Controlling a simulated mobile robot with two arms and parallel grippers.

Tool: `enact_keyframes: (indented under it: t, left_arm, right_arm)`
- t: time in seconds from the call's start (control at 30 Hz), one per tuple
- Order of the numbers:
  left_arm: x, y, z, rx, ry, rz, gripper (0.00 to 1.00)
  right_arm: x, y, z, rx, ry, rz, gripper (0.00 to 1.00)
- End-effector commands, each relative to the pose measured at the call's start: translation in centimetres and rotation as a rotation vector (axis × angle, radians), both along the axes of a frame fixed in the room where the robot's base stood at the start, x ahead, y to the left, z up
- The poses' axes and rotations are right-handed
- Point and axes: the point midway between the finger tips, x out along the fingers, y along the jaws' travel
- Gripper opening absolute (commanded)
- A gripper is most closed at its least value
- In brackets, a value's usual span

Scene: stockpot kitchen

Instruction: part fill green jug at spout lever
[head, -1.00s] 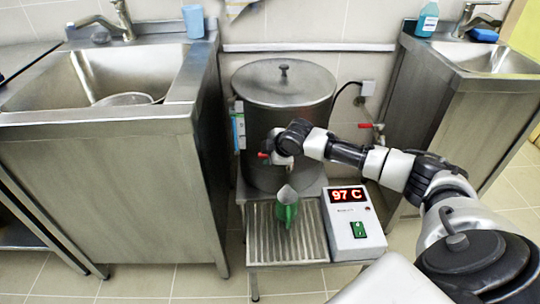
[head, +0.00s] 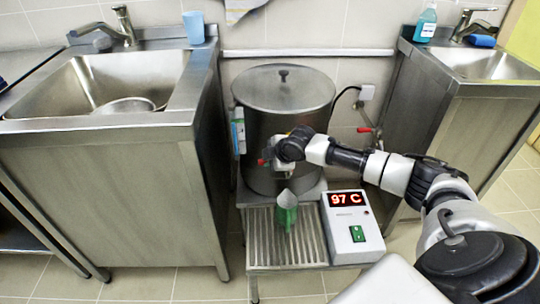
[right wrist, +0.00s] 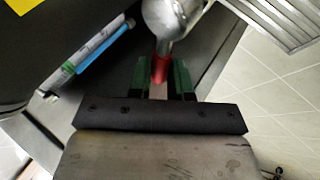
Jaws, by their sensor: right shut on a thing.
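My right gripper (head: 270,162) is at the front of the pot, above the jug. It is shut on the red spout lever, which shows between its green-edged fingers in the right wrist view (right wrist: 161,68). The metal spout body (right wrist: 172,18) is just beyond the fingers there. In the head view the gripper and wrist hide most of the spout. I cannot make out any stream or the level inside the jug. My left gripper is out of view.
A control box (head: 352,232) reading 97 C stands right of the tray. Steel sink units flank the pot, the left one (head: 100,160) close to the stand. A second red-handled tap (head: 365,130) is on the wall behind my right arm.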

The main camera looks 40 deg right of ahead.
Motion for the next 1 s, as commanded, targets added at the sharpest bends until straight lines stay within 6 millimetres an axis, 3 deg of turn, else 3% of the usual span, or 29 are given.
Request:
enact_keyframes:
  t: [0.2,0.27,0.63,1.0]
  left_arm:
    - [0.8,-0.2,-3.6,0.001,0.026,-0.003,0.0]
    - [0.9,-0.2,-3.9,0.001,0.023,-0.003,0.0]
    - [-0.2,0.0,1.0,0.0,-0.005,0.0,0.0]
    - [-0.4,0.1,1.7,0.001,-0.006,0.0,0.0]
  right_arm:
    - [-1.0,0.1,0.1,0.0,0.005,0.142,0.0]
    - [-1.3,0.1,-0.1,0.001,0.006,0.184,0.0]
    - [-2.3,0.1,-0.2,0.001,0.002,0.376,0.0]
    - [-2.4,0.2,-0.1,0.001,0.001,0.39,0.0]
